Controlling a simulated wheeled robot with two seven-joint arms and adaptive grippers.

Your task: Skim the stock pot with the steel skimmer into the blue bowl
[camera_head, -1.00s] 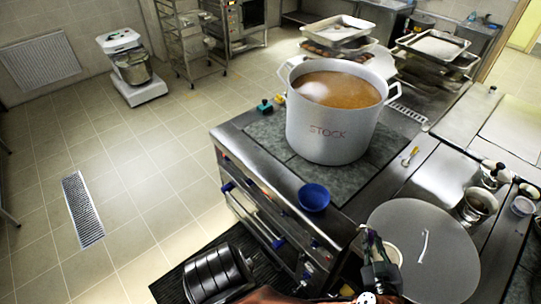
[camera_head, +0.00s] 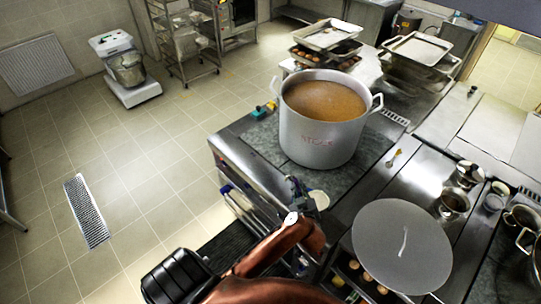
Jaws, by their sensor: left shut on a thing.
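The stock pot (camera_head: 318,144) stands on the stove top, full of brown stock (camera_head: 325,101). My left arm reaches in from the bottom, and its gripper (camera_head: 298,192) is in front of the pot, low and near the stove's front edge. It is shut on what appears to be the steel skimmer. A pale round piece (camera_head: 320,199), likely the skimmer's head, shows just right of the fingers; its handle is hard to make out. My right gripper is out of view.
A large round lid (camera_head: 401,246) lies on the counter to the right. A small yellow-ended tool (camera_head: 393,158) and a small metal pot (camera_head: 453,203) are near it. Trays (camera_head: 328,36) are stacked behind the pot. A teal item (camera_head: 259,112) sits at the stove's left corner.

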